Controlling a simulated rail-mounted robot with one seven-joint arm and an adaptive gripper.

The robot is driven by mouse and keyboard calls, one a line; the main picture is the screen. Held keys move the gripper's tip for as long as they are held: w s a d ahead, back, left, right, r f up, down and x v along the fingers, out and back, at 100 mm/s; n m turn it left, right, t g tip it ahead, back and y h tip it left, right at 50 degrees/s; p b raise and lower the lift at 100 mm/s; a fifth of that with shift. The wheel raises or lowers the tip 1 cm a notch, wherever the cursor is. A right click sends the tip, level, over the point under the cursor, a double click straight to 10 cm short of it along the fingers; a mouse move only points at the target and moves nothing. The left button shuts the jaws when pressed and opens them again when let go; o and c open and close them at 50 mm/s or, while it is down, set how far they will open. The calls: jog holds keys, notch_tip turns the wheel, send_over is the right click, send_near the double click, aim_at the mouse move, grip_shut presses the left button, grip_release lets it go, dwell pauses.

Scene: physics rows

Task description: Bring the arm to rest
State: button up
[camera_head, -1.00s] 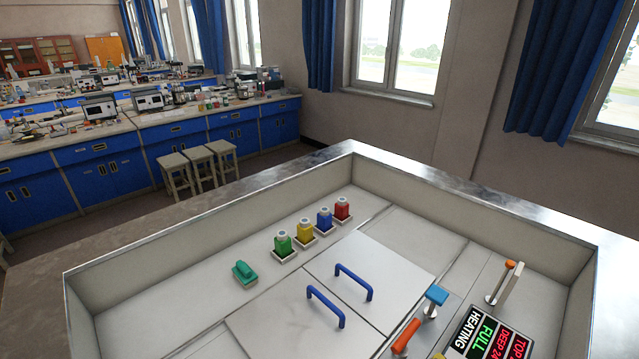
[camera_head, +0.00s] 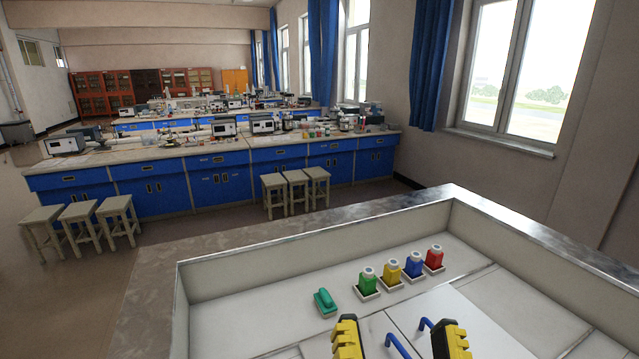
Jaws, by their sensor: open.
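My gripper (camera_head: 400,340) shows at the bottom edge of the head view as two yellow and black fingers. They are spread apart, with nothing seen between them but a blue handle and the white panels behind. The fingers appear over the two white lids (camera_head: 480,330) with blue handles (camera_head: 397,346). The rest of my arm is out of the frame.
Green (camera_head: 369,282), yellow (camera_head: 390,268), blue (camera_head: 414,265) and red (camera_head: 434,258) bottles stand in a row in the walled tray (camera_head: 240,262). A teal-green piece (camera_head: 325,302) lies left of them. Blue lab benches (camera_head: 210,180) and stools (camera_head: 296,188) stand beyond.

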notch_tip(320, 180, up, 31)
jog(key=n+p, duration=0.1)
jog(key=p, duration=2.9)
jog(key=shift+s+a+n+t, duration=0.15)
jog(key=shift+n+t, duration=0.15)
